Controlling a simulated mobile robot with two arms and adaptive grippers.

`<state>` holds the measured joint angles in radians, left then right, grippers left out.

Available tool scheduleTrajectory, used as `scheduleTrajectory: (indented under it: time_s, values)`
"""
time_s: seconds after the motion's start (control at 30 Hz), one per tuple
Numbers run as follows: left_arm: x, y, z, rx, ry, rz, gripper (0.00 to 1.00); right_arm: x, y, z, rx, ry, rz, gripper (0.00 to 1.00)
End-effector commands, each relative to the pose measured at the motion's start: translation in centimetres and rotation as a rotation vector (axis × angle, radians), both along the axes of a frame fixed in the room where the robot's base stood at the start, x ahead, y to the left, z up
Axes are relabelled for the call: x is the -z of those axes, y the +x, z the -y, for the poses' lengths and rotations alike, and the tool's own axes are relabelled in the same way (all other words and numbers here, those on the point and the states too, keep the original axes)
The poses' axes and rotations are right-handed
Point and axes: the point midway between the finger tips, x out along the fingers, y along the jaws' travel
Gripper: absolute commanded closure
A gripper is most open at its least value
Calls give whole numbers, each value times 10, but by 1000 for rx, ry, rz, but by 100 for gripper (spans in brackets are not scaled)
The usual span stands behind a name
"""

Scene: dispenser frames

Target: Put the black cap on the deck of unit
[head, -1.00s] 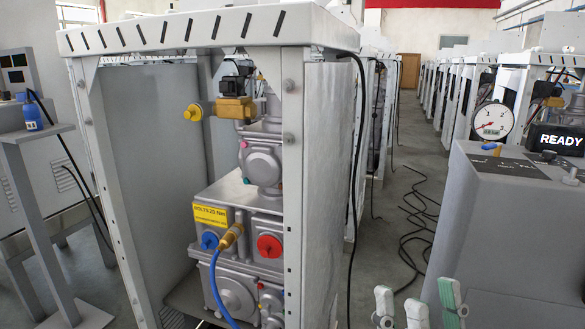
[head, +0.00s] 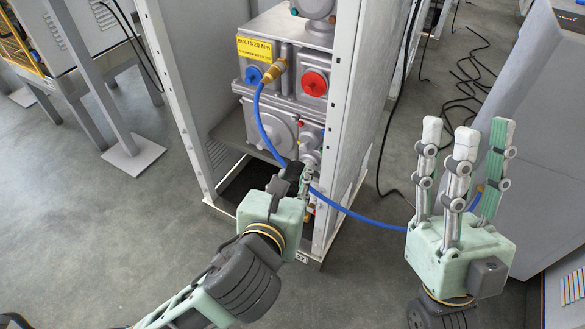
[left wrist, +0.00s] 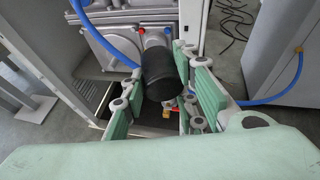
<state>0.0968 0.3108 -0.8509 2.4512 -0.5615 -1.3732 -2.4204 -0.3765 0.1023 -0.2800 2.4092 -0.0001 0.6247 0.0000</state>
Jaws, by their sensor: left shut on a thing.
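The black cap (left wrist: 162,72) is a dark cylinder between the fingers of my left gripper (left wrist: 155,95) in the left wrist view. In the head view my left gripper (head: 298,180) is shut on the cap, which shows as a small dark shape (head: 294,170), partly hidden by fingers. It is in front of the open unit (head: 345,110), by its low front opening. My right gripper (head: 466,130) is open and empty, fingers upright, right of the unit.
A blue hose (head: 355,215) runs from a brass fitting on the unit, past my left gripper, towards the right gripper. A grey console (head: 545,130) stands at the right. Black cables lie on the floor behind. Floor (head: 110,220) at the left front is clear.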

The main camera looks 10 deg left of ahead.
Motion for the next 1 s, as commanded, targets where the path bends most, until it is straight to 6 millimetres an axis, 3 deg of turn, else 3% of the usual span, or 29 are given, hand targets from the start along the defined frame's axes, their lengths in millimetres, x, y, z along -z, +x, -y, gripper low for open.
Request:
scheduleTrajectory:
  time_s: [1.0]
  values:
    - [-15,1,36,817,5,2,98,0,0,0,0,0,1,60]
